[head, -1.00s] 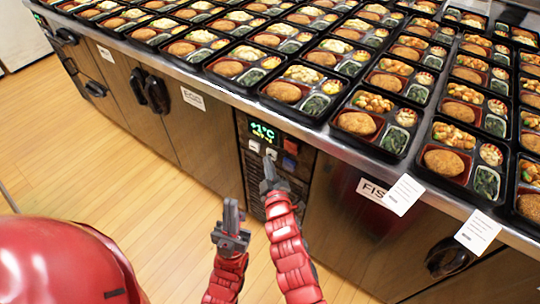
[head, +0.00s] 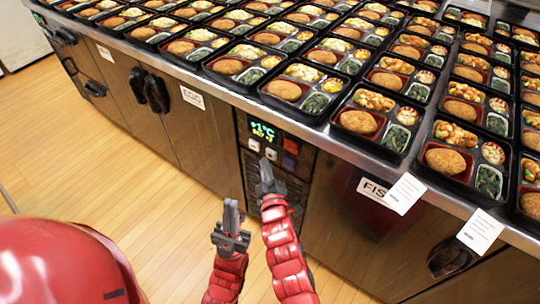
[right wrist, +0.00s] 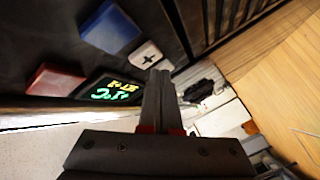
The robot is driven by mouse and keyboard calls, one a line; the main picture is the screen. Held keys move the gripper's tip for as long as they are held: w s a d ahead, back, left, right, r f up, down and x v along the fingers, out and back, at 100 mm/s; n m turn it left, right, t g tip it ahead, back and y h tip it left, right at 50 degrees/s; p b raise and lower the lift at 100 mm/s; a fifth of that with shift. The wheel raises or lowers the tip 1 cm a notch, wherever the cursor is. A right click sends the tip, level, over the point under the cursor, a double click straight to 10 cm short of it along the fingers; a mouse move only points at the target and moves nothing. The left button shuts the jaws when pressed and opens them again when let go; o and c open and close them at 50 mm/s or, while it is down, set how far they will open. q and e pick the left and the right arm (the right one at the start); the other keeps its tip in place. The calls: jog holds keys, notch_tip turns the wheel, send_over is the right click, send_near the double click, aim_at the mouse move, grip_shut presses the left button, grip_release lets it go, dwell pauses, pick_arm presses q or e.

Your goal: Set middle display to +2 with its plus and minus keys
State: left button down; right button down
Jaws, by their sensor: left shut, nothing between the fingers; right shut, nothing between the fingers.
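The middle display (head: 262,132) is lit on the control panel of the counter front and reads +1°C in green, with a smaller yellow line below that is too small to read surely. It shows upside down in the right wrist view (right wrist: 112,90). The minus key (head: 254,145) and plus key (head: 271,154) sit under it. The plus key also shows in the right wrist view (right wrist: 146,55). My right gripper (head: 265,162) is shut and empty, its tips just below the keys and close to the plus key. My left gripper (head: 231,204) is shut and empty, lower left of the panel.
A red button (head: 291,147) and a blue button (head: 288,162) sit right of the keys; the blue one is beside the plus key in the right wrist view (right wrist: 110,27). The counter edge (head: 330,143) with bento trays overhangs above. Open wooden floor (head: 110,150) lies left.

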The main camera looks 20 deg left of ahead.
jog(key=s, duration=0.1)
jog(key=s+a+b, duration=0.1)
jog(key=s, duration=0.1)
jog(key=s+a+b, duration=0.1)
jog(key=s, duration=0.1)
dwell(0.4)
